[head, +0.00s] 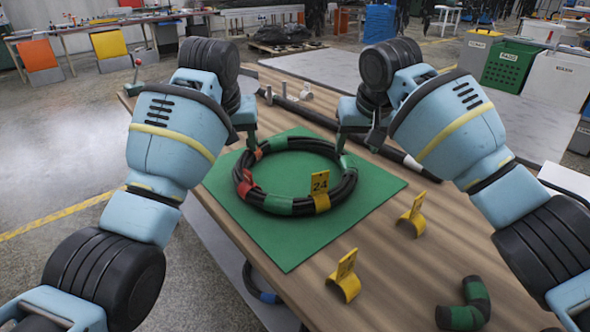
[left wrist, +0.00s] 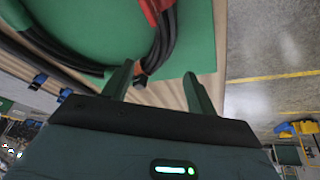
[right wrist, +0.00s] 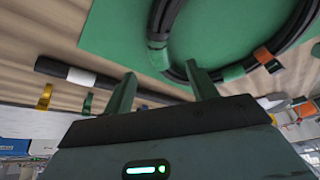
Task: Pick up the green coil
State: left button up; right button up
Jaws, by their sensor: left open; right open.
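The coil is a black hose ring (head: 240,190) with green, red and orange bands and a yellow tag marked 24. It lies flat on a green mat (head: 290,245) on the wooden table. My left gripper (head: 250,138) is open at the coil's far left. In the left wrist view the coil (left wrist: 162,45) passes between the opened fingers (left wrist: 157,69), by a red band. My right gripper (head: 345,142) is open at the far right of the coil. In the right wrist view a green-banded part of the coil (right wrist: 158,56) lies between its fingers (right wrist: 160,68). Firm contact cannot be told.
Two yellow clips (head: 412,216) (head: 345,277) and a short green-and-black bent hose (head: 465,306) lie on the near right of the table. A straight black hose (head: 309,114) runs behind the coil. Bins stand beyond at the right, including a green one (head: 508,66).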

aim_at(240, 163)
pick_arm(q)
jog(key=shift+x, duration=3.95)
pick_arm(e)
jog(key=shift+x, duration=3.95)
pick_arm(q)
grip_shut()
pick_arm(e)
grip_shut()
jog(key=shift+r, duration=0.1)
